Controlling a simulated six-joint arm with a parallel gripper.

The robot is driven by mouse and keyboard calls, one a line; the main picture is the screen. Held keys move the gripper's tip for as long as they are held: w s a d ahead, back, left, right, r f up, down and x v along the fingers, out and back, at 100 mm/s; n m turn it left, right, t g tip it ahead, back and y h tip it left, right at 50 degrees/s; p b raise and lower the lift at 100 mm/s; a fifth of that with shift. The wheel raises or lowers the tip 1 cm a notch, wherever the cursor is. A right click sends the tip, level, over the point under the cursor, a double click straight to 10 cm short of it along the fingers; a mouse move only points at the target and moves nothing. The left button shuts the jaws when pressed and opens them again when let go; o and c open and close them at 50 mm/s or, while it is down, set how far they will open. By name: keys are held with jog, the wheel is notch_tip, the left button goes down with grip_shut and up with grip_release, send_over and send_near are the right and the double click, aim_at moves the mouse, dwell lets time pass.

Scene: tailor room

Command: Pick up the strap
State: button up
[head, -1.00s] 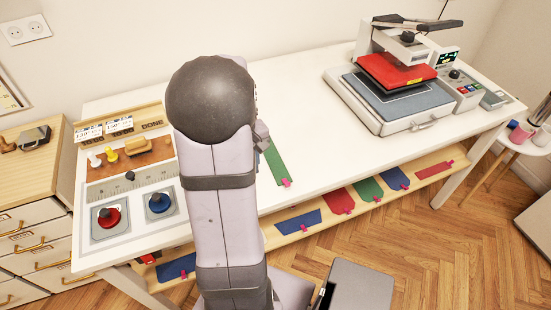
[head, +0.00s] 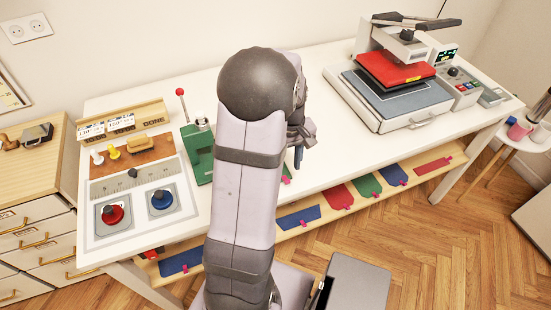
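Most of a green strip (head: 287,170) with a pink tag is hidden behind my arm on the white table; only a small bit of it shows. I cannot tell whether this or one of the pieces on the low shelf is the strap. My gripper (head: 298,154) is above the table near the green strip, pointing down and partly hidden by my arm. A narrow dark bluish part shows at its lower end. I cannot tell whether the fingers are open or whether they touch anything.
A wooden shelf (head: 265,235) below the table's front holds several blue, red and green pieces with pink tags. A heat press (head: 400,85) stands at the right.

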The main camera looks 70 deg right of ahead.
aim_at(287, 174)
jog(key=shift+a+f+p, duration=0.15)
jog(key=shift+f+p, duration=0.25)
jog(key=shift+f, duration=0.15)
jog(key=shift+w+f+p, duration=0.15)
jog(key=shift+f+p, duration=0.55)
jog(key=shift+f, duration=1.35)
grip_shut()
